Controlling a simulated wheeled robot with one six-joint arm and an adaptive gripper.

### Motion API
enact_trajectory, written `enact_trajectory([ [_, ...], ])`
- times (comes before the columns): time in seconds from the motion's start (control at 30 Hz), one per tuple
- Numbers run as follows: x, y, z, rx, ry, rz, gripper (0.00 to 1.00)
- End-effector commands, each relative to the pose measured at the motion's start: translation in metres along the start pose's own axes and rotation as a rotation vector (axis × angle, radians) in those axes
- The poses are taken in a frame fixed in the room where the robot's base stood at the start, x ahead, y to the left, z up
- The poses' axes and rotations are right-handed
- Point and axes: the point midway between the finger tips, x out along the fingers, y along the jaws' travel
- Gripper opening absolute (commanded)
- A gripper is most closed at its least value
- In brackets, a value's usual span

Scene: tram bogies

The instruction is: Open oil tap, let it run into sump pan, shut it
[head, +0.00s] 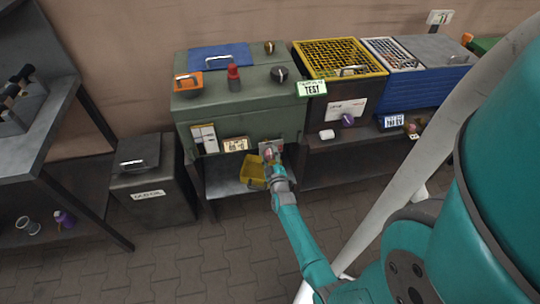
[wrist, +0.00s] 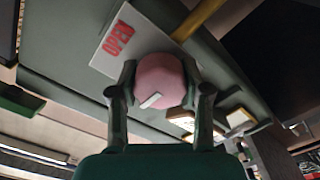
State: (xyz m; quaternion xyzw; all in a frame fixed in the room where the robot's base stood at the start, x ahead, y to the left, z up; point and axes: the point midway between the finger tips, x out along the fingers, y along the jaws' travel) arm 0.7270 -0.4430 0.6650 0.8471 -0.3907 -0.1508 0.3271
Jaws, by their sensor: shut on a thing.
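The oil tap's pink round knob (wrist: 160,80) sits between my gripper's fingers (wrist: 160,90) in the wrist view, with one finger on each side. A white pointer mark lies slanted across the knob. A white plate (wrist: 112,50) with red OPEN lettering is beside it. In the head view my gripper (head: 271,157) is at the front lower right of the green machine (head: 240,118) and hides most of the tap. The yellow sump pan (head: 251,170) is just left of and below my gripper, on the shelf under the machine. I cannot see any oil running.
A dark lidded bin (head: 150,180) stands left of the machine, and a dark workbench (head: 60,130) is at far left. A yellow-rimmed basket (head: 340,60) and a blue box (head: 425,80) stand to the right. Paved floor (head: 200,265) in front is clear.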

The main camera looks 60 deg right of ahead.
Motion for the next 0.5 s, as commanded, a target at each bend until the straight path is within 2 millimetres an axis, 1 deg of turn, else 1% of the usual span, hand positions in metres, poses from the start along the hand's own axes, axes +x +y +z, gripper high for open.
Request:
enact_trajectory([
  [0.27,0.0005,-0.0001,-0.0002,0.176,0.0,-0.001,0.13],
  [0.5,0.0006,0.0,-0.0002,0.401,0.0,-0.001,0.13],
])
